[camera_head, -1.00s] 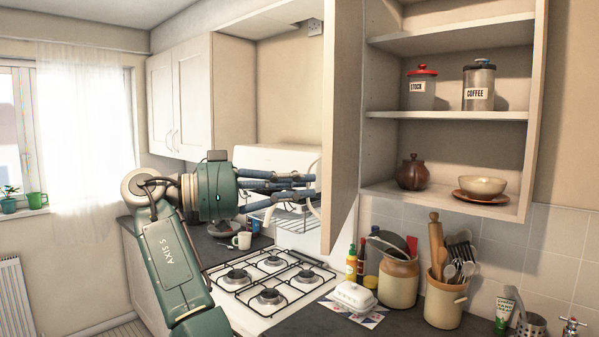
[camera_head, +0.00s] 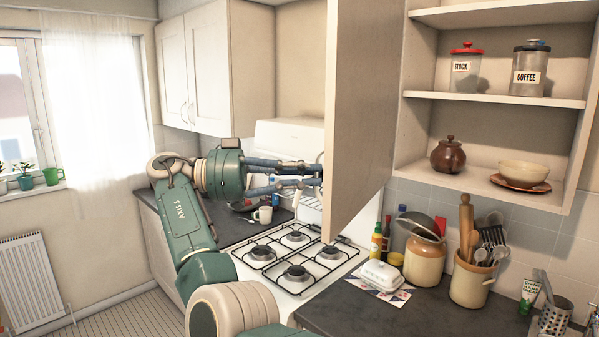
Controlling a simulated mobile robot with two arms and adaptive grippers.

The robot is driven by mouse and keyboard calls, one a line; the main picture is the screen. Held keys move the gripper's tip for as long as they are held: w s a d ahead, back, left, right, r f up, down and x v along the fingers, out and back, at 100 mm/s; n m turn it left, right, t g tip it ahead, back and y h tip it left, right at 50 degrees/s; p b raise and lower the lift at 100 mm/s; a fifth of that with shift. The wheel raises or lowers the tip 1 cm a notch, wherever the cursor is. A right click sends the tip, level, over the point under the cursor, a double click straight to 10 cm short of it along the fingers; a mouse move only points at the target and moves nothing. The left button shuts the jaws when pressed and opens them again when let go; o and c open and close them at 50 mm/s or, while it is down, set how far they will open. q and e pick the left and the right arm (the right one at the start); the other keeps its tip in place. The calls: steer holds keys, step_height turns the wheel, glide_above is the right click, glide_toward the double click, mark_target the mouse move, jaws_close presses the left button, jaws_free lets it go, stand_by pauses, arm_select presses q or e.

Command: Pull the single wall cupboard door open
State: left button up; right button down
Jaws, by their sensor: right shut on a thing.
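The single wall cupboard (camera_head: 494,98) stands open at the upper right, its shelves exposed. Its pale door (camera_head: 365,110) stands out from the cupboard's left side, with its broad inner face towards me. My right gripper (camera_head: 316,176) is left of the door, its blue fingers pointing right and reaching behind the door's left edge. It is shut on the door's handle, which is mostly hidden by the fingers and the door. My left gripper is not in view.
A stock jar (camera_head: 466,72), coffee jar (camera_head: 529,70), brown pot (camera_head: 448,155) and bowl (camera_head: 524,173) sit on the shelves. Below are the gas hob (camera_head: 296,258), butter dish (camera_head: 381,275), bottles and utensil crock (camera_head: 471,282). A closed double cupboard (camera_head: 215,70) is at left.

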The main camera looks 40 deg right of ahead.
steer(key=c, duration=2.1)
jaws_free()
steer(key=shift+d+r, duration=0.35)
steer(key=shift+r, duration=0.05)
steer(key=o, duration=0.4)
steer(key=shift+d+f, duration=0.1)
steer(key=shift+d, duration=0.05)
steer(key=shift+s+d+f, duration=0.1)
steer(key=shift+d+f, duration=0.1)
steer(key=shift+d, duration=0.15)
steer(key=shift+w+f, duration=0.15)
steer(key=shift+w, duration=0.1)
